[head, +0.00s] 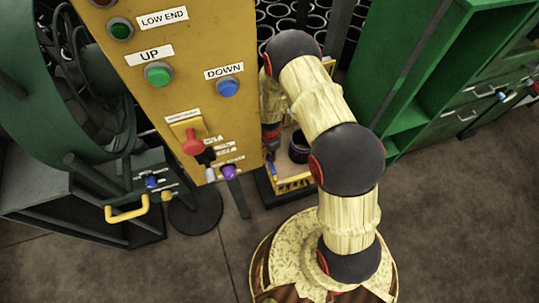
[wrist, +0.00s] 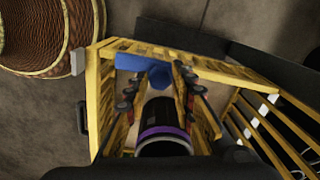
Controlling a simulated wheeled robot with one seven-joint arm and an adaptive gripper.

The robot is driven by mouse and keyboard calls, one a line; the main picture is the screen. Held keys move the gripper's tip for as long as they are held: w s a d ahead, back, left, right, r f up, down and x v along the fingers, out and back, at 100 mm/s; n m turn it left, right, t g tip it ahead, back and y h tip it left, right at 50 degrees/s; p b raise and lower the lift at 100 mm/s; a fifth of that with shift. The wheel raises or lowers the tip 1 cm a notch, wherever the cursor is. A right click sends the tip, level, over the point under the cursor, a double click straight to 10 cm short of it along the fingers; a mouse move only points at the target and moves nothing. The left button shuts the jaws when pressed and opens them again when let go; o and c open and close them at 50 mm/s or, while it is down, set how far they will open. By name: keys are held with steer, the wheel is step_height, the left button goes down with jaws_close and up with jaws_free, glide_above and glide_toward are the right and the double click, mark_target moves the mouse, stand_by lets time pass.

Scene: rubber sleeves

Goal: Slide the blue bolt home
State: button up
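A blue piece with a faceted end (wrist: 157,76), which looks like the blue bolt, lies at the edge of a yellow frame (wrist: 190,60) in the wrist view. My gripper (wrist: 160,88) points at it, with its two fingers apart on either side of the blue piece's near end. I cannot tell whether either finger touches it. In the head view my gripper (head: 271,140) hangs beside the yellow panel, low over the yellow frame (head: 293,183), and my arm hides part of it. The bolt's seat is not clearly seen.
A dark cylinder with a purple band (wrist: 163,132) stands below the fingers in the wrist view. The yellow control panel (head: 190,95) is close on the left in the head view. A green cabinet (head: 405,115) stands on the right. Open floor (head: 455,215) lies at the lower right.

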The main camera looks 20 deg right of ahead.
jaws_close()
stand_by(0.4)
